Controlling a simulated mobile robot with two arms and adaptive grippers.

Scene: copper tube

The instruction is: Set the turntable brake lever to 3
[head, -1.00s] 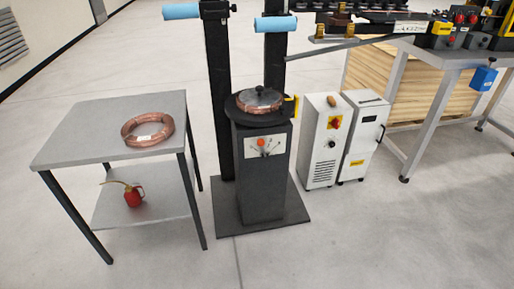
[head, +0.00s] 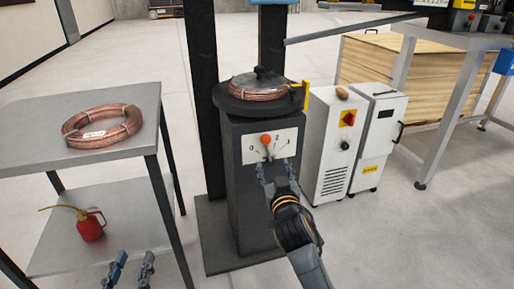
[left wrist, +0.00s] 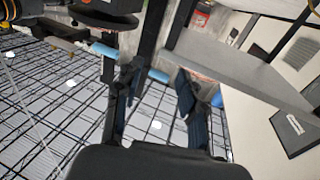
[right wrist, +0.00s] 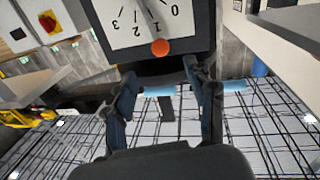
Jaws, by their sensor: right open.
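The brake lever's orange knob (head: 266,140) stands in front of a white scale plate (head: 285,148) on the dark turntable pedestal (head: 232,190). My right gripper (head: 276,168) is open, just below the knob. In the right wrist view the knob (right wrist: 160,47) is beyond the open fingers (right wrist: 165,85), not between them. My left gripper (head: 131,262) is open and empty, low by the side table; its fingers (left wrist: 158,85) are apart in the left wrist view.
A copper coil (head: 258,86) lies on the turntable (head: 228,100). The side table (head: 140,140) at left holds another coil (head: 102,128), with a red oil can (head: 90,226) on its shelf. White cabinets (head: 328,150) stand close right of the pedestal.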

